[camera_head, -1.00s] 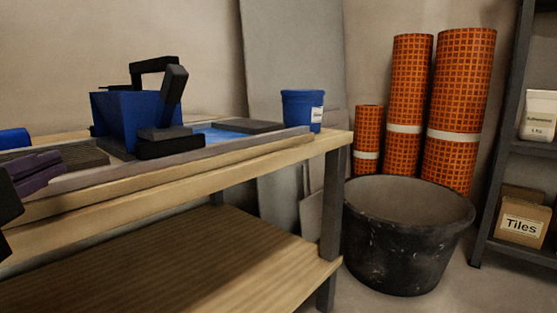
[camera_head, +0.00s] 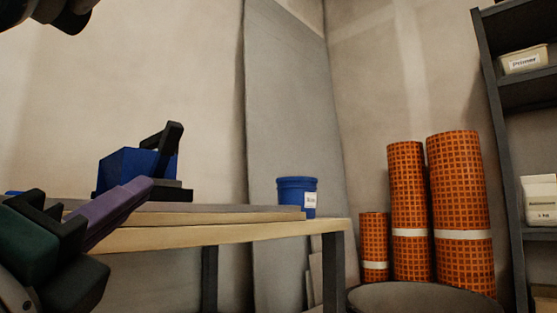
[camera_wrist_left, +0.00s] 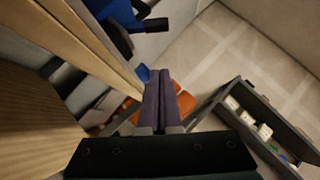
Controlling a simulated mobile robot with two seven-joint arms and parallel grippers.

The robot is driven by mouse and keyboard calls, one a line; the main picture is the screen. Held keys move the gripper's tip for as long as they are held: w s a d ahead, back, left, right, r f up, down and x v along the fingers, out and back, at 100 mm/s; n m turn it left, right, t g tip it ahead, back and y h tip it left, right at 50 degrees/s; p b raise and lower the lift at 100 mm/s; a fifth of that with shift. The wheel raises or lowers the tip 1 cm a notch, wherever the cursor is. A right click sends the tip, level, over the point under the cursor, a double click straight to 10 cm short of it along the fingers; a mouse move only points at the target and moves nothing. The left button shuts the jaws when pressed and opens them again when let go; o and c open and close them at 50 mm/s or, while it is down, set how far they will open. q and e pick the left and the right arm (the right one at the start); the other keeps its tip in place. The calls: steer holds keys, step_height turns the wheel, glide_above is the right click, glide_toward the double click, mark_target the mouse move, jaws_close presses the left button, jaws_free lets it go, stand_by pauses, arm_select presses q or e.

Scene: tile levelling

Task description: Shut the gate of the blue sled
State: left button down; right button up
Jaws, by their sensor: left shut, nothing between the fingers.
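The blue sled (camera_head: 122,172) stands on the workbench at the left of the head view. A black bar-like part (camera_head: 168,143) stands tilted up at its right side; I cannot tell whether this is the gate. My left gripper (camera_head: 146,186) has purple fingers that are closed together and empty. In the head view its tips overlap the sled's lower front; contact cannot be judged. In the left wrist view the shut fingers (camera_wrist_left: 160,76) point towards the sled's side, and part of the sled (camera_wrist_left: 172,30) shows at the top. My right gripper is not identifiable.
Orange mat rolls (camera_head: 460,210) and a black tub (camera_head: 425,298) are on the right, by a dark shelf (camera_head: 500,130).

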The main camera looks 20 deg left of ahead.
arm_select(q)
steer(key=p, duration=0.5)
glide_toward(169, 150)
steer(key=w+d+r, duration=0.2)
steer(key=w+d, duration=0.1)
steer(key=w, duration=0.2)
steer(key=shift+w+a+r+p, duration=0.3)
steer(key=shift+a+r+p, duration=0.35)
steer(key=shift+a+p, duration=0.15)
steer(key=shift+w+a+r+p, duration=0.2)
steer(key=shift+a+r+p, duration=0.1)
steer(key=shift+a, duration=0.3)
